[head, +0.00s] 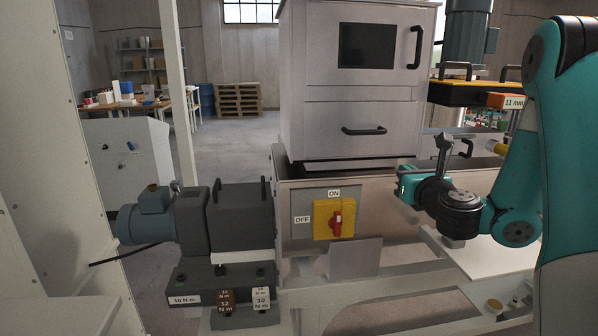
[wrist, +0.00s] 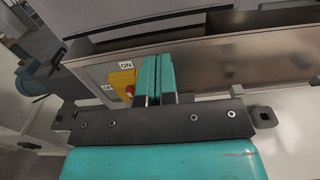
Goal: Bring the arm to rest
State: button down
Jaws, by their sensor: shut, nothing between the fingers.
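My arm comes in from the right in the head view, bent at a teal and black elbow. My gripper (head: 405,187) is in front of the metal trough at the right of the yellow switch plate. In the wrist view my gripper's teal fingers (wrist: 155,78) lie close together with nothing between them. The gripper is shut and empty, and it appears apart from the switch. The red switch handle (head: 337,222) stands upright on its yellow plate (head: 322,228), below the ON label. The switch also shows in the wrist view (wrist: 124,82), left of the fingers.
A grey cabinet (head: 352,110) with black handles stands above the metal trough (head: 290,200). A blue-grey motor (head: 148,217) and dark gearbox sit at left. Weights marked in N m (head: 225,302) rest below. A white frame rail (head: 380,283) runs under the arm.

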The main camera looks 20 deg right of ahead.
jog(key=w+a+r+n+y, duration=0.1)
jog(key=a+r+n+y, duration=0.1)
jog(key=a+n+y, duration=0.95)
jog(key=s+a+n+g+y, duration=0.1)
jog(key=s+a+n+g, duration=0.2)
jog(key=a+n, duration=0.35)
jog(key=s+a+f+n+g+y, duration=0.1)
jog(key=s+a+n+g, duration=0.25)
jog(key=a+n, duration=0.3)
jog(key=s+a+n+g+y, duration=0.1)
jog(key=s+a+n+g, duration=0.2)
jog(key=a+n, duration=0.35)
jog(key=s+a+f+n+g+h, duration=0.1)
jog(key=s+n+g+h, duration=0.4)
jog(key=s+n, duration=1)
jog(key=s+f+g, duration=0.1)
jog(key=g, duration=0.2)
jog(key=shift+s+a+f+h, duration=0.2)
jog(key=shift+f+h, duration=0.15)
